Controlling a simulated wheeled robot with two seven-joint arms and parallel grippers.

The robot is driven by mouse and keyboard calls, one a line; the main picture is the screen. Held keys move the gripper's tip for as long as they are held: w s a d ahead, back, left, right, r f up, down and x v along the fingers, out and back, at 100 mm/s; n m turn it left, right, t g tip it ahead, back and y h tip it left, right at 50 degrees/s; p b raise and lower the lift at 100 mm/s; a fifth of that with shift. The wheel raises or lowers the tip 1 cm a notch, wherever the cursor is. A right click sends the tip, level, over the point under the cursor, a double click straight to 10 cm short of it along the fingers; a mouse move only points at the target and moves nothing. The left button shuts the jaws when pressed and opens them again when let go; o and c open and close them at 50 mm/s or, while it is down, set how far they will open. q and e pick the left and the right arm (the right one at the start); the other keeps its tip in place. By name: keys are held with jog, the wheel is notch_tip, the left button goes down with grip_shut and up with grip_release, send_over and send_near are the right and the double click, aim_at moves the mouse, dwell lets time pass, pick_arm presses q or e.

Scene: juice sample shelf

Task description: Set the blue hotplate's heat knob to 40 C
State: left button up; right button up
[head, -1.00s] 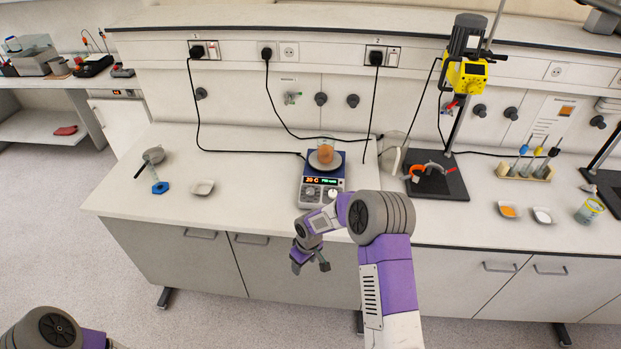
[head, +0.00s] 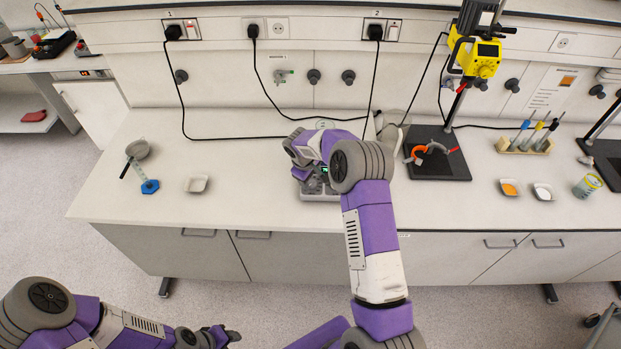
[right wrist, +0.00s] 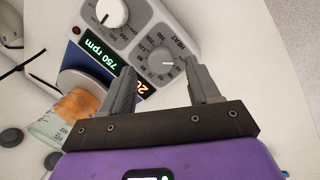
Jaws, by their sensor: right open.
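The blue hotplate (head: 318,193) stands near the bench's front edge in the head view, mostly hidden under my right arm. In the right wrist view its grey front panel (right wrist: 142,40) carries the heat knob (right wrist: 158,71), ringed by a number scale, and a second knob (right wrist: 111,13). One display reads 750 rpm; the orange one shows only "20", partly covered by a finger. My right gripper (right wrist: 163,78) is open, its fingertips appearing on either side of the heat knob; contact cannot be told. My left gripper (head: 226,337) is low in the head view, away from the bench.
A beaker (right wrist: 65,115) with orange liquid is on the plate, close beside a finger in the wrist view. A stand base (head: 437,165) is to the right. A weighing dish (head: 196,184) is to the left, with clear bench around it.

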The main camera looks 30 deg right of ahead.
aim_at(312, 183)
jog(key=shift+x, duration=1.6)
jog(key=shift+w, duration=0.15)
jog(key=shift+c, duration=0.4)
jog(key=c, duration=1)
